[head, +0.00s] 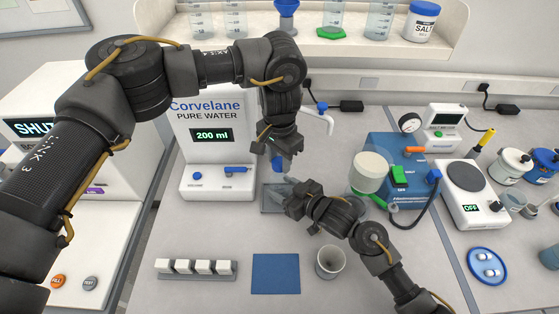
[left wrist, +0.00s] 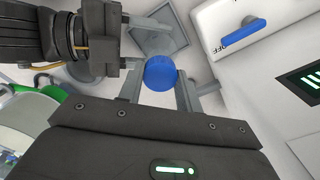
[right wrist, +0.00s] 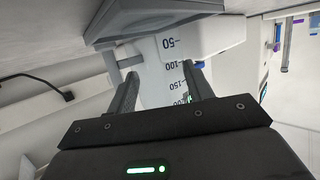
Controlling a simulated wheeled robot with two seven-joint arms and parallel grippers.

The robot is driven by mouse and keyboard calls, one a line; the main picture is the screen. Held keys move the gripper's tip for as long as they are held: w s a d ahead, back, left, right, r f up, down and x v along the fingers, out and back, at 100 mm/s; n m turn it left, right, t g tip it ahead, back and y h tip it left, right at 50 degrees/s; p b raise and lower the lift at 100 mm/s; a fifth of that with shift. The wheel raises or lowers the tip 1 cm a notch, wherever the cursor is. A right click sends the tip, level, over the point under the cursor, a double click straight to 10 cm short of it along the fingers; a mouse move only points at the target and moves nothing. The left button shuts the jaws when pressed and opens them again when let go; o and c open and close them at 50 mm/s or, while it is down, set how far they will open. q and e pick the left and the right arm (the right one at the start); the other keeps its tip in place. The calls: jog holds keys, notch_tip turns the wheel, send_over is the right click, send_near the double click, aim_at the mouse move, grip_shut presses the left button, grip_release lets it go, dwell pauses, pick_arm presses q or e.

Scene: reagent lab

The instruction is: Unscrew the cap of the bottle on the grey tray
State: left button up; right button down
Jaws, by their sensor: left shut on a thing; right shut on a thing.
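The bottle stands on the grey tray (head: 270,203), mostly hidden by my grippers in the head view. Its clear graduated body (right wrist: 170,75) shows in the right wrist view. Its blue cap (left wrist: 160,74) shows in the left wrist view, and also in the head view (head: 277,163). My left gripper (left wrist: 156,92) is above the bottle with its fingers shut on the cap from both sides. My right gripper (right wrist: 160,85) comes in from the right, lower down, with its fingers shut around the bottle body. The cap sits at the bottle's top; whether it is loose cannot be told.
The water dispenser (head: 212,140) stands behind and left. A blue pump unit (head: 400,150) and a hotplate (head: 470,190) are to the right.

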aim_at(280, 162)
pick_arm(q)
jog(key=shift+r, duration=0.3)
jog(key=shift+r, duration=1.95)
pick_arm(e)
jog(key=c, duration=0.5)
grip_release()
